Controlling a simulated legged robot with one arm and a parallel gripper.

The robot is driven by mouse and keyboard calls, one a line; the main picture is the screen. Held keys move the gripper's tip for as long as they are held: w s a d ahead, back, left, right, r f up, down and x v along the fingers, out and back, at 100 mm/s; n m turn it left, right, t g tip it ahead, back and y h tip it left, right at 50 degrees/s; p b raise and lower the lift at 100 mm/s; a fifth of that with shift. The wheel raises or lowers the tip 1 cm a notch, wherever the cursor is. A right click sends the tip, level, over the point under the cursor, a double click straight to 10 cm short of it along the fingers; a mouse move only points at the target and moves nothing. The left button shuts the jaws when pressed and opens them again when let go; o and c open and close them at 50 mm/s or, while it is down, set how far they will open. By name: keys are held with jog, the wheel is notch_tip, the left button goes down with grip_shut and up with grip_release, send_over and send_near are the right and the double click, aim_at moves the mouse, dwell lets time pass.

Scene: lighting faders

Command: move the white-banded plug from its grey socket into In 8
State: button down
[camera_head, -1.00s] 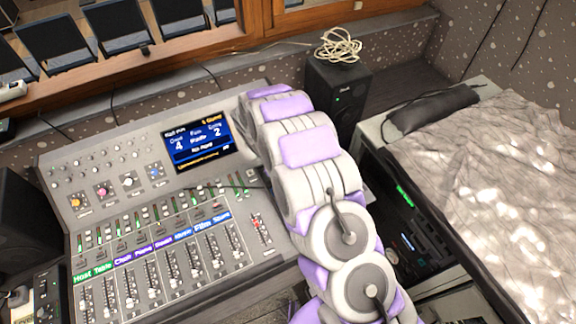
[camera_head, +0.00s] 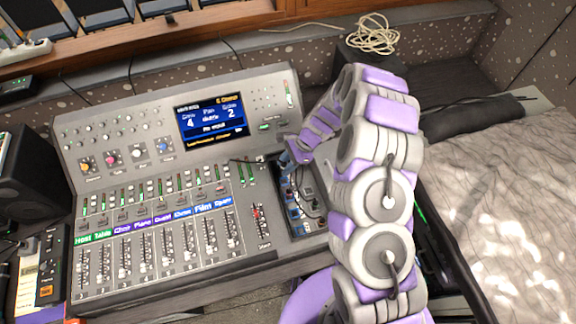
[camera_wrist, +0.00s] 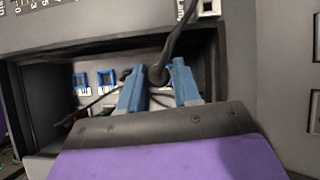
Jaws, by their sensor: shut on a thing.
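In the wrist view my gripper (camera_wrist: 158,88) has its two blue fingers closed around a dark plug (camera_wrist: 157,75) with a black cable rising from it. I cannot make out a white band on the plug. The fingers reach into a recessed bay with blue-framed sockets (camera_wrist: 106,78). The socket labels are too small or hidden to read, so I cannot tell which is In 8 or the grey socket.
Other cables run in the bay beside my fingers. A coiled cream cable (camera_head: 372,36) lies on a dark speaker behind my arm. A crumpled light cover (camera_head: 500,190) is at right.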

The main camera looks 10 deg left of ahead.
jog(key=shift+w+m, duration=0.25)
jog(key=shift+m, duration=0.15)
jog(key=shift+a+f+b, duration=0.25)
jog(key=shift+f+b, duration=0.05)
jog(key=shift+f, duration=0.2)
jog(key=shift+a+f+b, duration=0.2)
jog(key=shift+f+b, duration=0.1)
jog(key=shift+f, duration=0.2)
jog(key=f+b, duration=0.2)
jog(key=f, duration=0.1)
jog(key=shift+d, duration=0.35)
jog(key=shift+f+b, duration=0.5)
jog(key=shift+f, duration=0.15)
jog(key=shift+a+f, duration=0.2)
jog(key=shift+f, duration=0.1)
jog(key=shift+d, duration=0.15)
jog(key=shift+s+f, duration=0.1)
jog(key=shift+f, duration=0.9)
dwell(2.8)
